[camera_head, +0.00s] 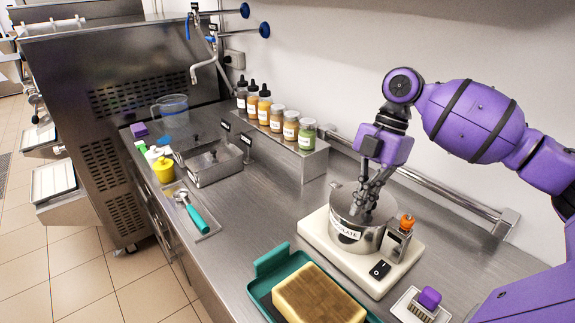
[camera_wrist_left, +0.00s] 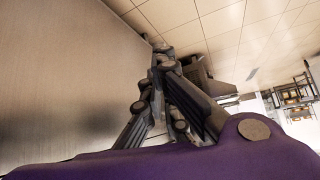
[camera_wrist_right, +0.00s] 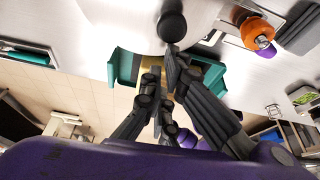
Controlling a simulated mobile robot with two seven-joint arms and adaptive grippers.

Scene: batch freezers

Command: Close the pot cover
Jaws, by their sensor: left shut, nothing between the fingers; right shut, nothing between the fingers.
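A steel pot (camera_head: 345,238) with a "CHOCOLATE" label sits in a white warmer base (camera_head: 312,230). My right gripper (camera_head: 360,205) points down over the top of the pot, and its fingers hide much of the top. The right wrist view shows the shut, empty fingers (camera_wrist_right: 162,68) close to a dark round knob (camera_wrist_right: 172,27). I cannot tell whether they touch it, or how far the cover is open. My left gripper (camera_wrist_left: 162,58) is shut and empty, seen only in its own wrist view, away from the pot.
An orange-topped control (camera_head: 405,224) stands right of the pot. A teal tray (camera_head: 262,287) with a sponge-like block (camera_head: 318,298) lies in front. Several bottles and jars stand on a raised steel shelf (camera_head: 312,163) behind.

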